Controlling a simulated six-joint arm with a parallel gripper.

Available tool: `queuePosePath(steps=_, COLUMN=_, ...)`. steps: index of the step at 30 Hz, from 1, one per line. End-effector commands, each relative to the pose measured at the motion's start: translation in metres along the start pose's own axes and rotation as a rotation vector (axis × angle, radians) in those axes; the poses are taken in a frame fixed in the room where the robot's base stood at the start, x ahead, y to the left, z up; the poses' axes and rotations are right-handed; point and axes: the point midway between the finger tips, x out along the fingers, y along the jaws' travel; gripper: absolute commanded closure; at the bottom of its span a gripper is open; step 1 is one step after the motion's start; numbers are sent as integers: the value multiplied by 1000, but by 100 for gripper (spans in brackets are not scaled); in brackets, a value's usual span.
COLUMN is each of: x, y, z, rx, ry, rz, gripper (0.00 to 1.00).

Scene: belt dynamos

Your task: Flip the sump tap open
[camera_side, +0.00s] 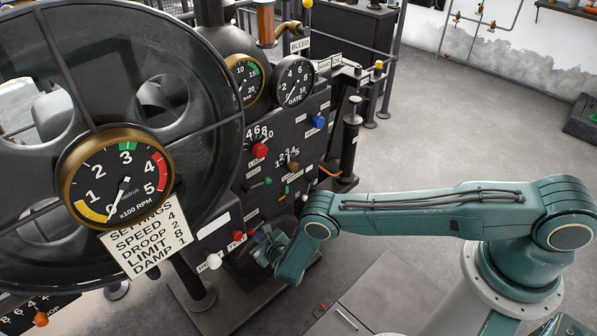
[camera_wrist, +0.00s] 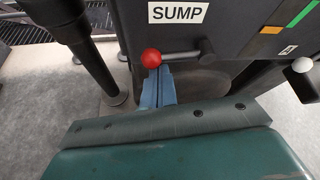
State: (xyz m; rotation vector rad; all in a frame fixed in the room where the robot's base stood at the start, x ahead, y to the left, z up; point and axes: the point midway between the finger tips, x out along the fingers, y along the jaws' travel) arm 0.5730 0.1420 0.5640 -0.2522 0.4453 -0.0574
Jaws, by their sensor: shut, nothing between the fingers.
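The sump tap shows in the wrist view below the white SUMP label (camera_wrist: 178,12). Its red ball (camera_wrist: 152,58) is at the left end of a dark lever (camera_wrist: 183,55), which lies about level and runs right to its pivot. My gripper (camera_wrist: 157,75) has its blue fingers shut and empty, just below the red ball; I cannot tell if they touch it. In the side view my gripper (camera_side: 266,243) is low at the panel. A red knob (camera_side: 238,237) shows left of it there; I cannot tell if it is the tap's.
A white knob (camera_wrist: 302,66) is right of the tap, and a dark post (camera_wrist: 85,50) stands at the left. The dark panel (camera_side: 285,130) carries gauges and coloured knobs. A large wheel (camera_side: 190,100) and a settings card (camera_side: 145,235) are at the left.

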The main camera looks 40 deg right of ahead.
Motion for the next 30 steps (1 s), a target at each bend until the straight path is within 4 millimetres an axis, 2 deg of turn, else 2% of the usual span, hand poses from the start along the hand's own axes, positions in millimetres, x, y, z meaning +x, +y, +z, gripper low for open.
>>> queuePosePath(steps=9, x=-5, y=-6, z=15, rx=203, ry=-3, rz=94, gripper=100)
queuePosePath(steps=13, x=-8, y=-9, z=20, rx=193, ry=-4, rz=92, gripper=100)
queuePosePath(steps=23, x=-13, y=-22, z=31, rx=436, ry=-3, rz=204, gripper=100)
queuePosePath(steps=30, x=-17, y=-31, z=38, rx=435, ry=-4, rz=207, gripper=100)
